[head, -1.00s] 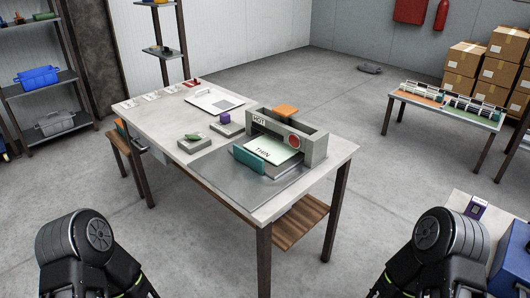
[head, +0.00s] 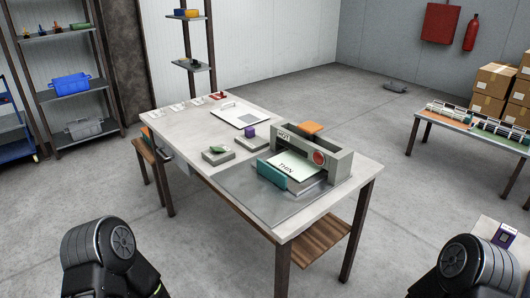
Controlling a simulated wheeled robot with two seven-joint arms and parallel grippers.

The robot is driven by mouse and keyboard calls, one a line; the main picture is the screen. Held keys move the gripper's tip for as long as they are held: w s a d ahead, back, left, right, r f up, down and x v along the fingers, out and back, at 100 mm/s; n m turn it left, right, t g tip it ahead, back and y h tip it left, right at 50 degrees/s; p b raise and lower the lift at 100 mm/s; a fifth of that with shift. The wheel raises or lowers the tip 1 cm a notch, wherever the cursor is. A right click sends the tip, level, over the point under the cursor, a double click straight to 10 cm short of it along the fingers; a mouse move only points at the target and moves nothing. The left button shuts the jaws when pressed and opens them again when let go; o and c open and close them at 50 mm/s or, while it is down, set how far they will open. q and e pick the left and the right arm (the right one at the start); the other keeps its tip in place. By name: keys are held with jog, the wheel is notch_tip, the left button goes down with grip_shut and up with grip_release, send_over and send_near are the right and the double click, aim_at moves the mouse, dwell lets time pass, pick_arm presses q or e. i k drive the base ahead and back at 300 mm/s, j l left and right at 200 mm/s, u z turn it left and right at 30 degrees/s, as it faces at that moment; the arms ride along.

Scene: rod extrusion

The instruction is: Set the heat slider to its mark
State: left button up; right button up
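A grey machine (head: 338,165) with a "HOT" label, a round red disc (head: 319,158) and an orange top piece (head: 311,127) stands on the worktable. A teal block (head: 272,175) sits at its front, beside a pale plate (head: 297,168) marked "THIN". To its left are two small grey blocks, one with a green piece (head: 217,149) and one with a purple piece (head: 249,131). I cannot tell which part is the heat slider, and its mark is not legible. Rounded black links of my arms show at the bottom left and right; both grippers are out of view.
The worktable (head: 190,137) also holds a white board (head: 238,114) and small items at its far left end. Shelves with a blue bin (head: 70,84) stand at left. Another table (head: 474,130) with coloured racks is at right. Grey floor is open between the tables.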

aim_at(250, 131)
jog(key=z, duration=0.35)
jog(key=j+z, duration=0.4)
jog(key=i+j+z, duration=0.1)
jog(key=j+z, duration=0.5)
jog(key=z, duration=0.2)
jog(key=k+j+z, duration=0.1)
jog(key=j, duration=0.35)
jog(key=k+j, duration=0.1)
jog(key=j, duration=0.3)
jog(key=k+j+z, duration=0.15)
jog(key=j, duration=0.3)
jog(key=k+j+z, duration=0.1)
jog(key=j, duration=0.3)
jog(key=k+j, duration=0.15)
jog(key=j, duration=0.25)
jog(key=k+j+z, duration=0.15)
jog(key=j, duration=0.25)
jog(key=k+j+z, duration=0.1)
jog(key=j, duration=0.3)
jog(key=k+j, duration=0.15)
jog(key=j, duration=0.2)
jog(key=k+j, duration=0.2)
jog(key=j, duration=0.15)
